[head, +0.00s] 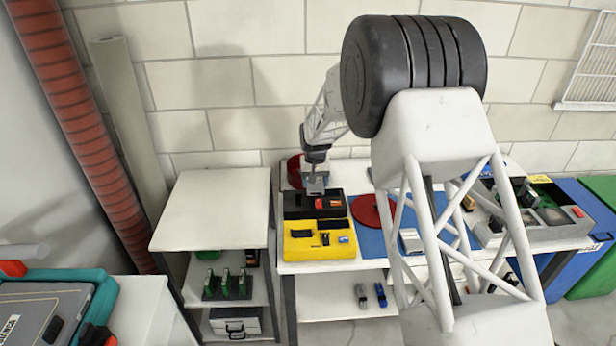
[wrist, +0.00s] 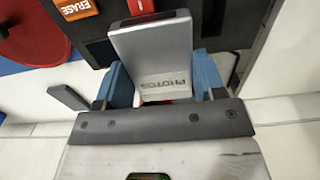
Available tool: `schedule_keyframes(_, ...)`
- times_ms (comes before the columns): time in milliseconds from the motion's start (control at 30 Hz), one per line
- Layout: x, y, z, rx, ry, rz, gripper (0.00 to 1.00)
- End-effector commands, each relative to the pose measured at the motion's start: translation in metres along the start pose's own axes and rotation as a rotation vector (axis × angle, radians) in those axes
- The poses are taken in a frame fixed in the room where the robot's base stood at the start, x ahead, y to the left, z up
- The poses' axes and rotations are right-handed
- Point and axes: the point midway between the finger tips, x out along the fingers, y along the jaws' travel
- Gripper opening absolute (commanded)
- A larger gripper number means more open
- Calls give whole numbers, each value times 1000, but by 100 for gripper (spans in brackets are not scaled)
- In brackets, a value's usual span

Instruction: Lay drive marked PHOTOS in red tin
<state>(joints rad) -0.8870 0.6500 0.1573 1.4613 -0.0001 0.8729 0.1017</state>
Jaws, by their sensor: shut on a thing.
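The silver drive marked PHOTOS (wrist: 155,62) is between the blue fingertips of my gripper (wrist: 160,84). In the head view my gripper (head: 315,178) is shut on it, above the back edge of the black tray. A red round thing, seemingly the red tin (head: 293,172), stands at the back left of the table, just behind and left of my gripper, which partly hides it. I cannot see into it. A sliver of red shows below the drive in the wrist view; I cannot tell what it belongs to.
A flat red disc (head: 367,212) lies on the blue mat (head: 368,244). A grey bin (head: 490,236) stands to the right. The left shelf top (head: 212,205) is bare. My arm hides part of the table.

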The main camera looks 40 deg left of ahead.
Motion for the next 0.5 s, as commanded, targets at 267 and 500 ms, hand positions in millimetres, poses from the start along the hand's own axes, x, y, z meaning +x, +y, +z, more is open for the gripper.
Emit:
schedule_keyframes(267,1,-1,-16,0,0,0,34)
schedule_keyframes(500,5,-4,-42,0,0,0,34)
